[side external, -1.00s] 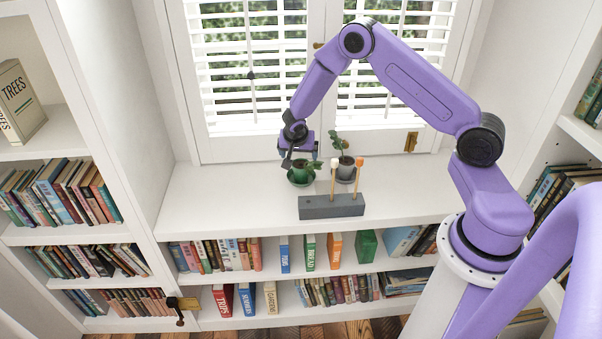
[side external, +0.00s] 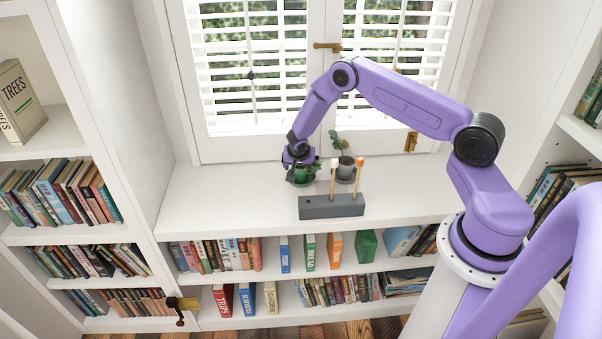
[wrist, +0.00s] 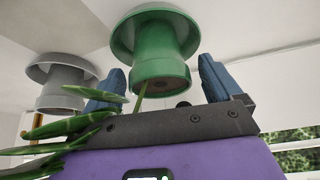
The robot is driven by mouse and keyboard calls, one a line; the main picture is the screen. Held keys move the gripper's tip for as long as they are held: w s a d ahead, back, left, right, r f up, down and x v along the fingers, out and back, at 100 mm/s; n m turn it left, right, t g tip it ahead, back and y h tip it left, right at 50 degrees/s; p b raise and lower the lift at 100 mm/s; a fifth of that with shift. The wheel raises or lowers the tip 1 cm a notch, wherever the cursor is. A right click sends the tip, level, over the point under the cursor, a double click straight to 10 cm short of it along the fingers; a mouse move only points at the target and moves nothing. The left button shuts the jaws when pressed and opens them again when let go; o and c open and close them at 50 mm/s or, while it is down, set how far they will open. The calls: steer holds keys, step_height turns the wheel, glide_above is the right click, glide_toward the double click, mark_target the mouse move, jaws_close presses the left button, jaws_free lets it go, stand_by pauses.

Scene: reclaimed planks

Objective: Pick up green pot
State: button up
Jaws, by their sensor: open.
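The green pot (side external: 302,180) stands on a green saucer on the white window shelf, partly hidden by my gripper (side external: 300,164) in the side view. The wrist view is upside down. There the green pot (wrist: 160,58) sits between my two blue fingers, with its green saucer (wrist: 190,27) at the top. A gap shows between the pot and the right finger. My gripper (wrist: 158,78) is open, its fingers on either side of the pot. Long green leaves (wrist: 60,130) hang across the left part of my gripper.
A grey pot (side external: 346,170) with a plant stands just right of the green one; it also shows in the wrist view (wrist: 62,88). A grey block (side external: 325,207) with two upright sticks is in front. The shelf to the left is clear. Window blinds are behind.

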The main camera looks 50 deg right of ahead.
steer(key=c, duration=1.4)
steer(key=shift+c, duration=0.2)
step_height(320, 180, up, 13)
stand_by(0.4)
steer(key=shift+m+g, duration=0.3)
steer(key=shift+m, duration=0.4)
step_height(320, 180, down, 10)
steer(key=shift+d+r, duration=0.1)
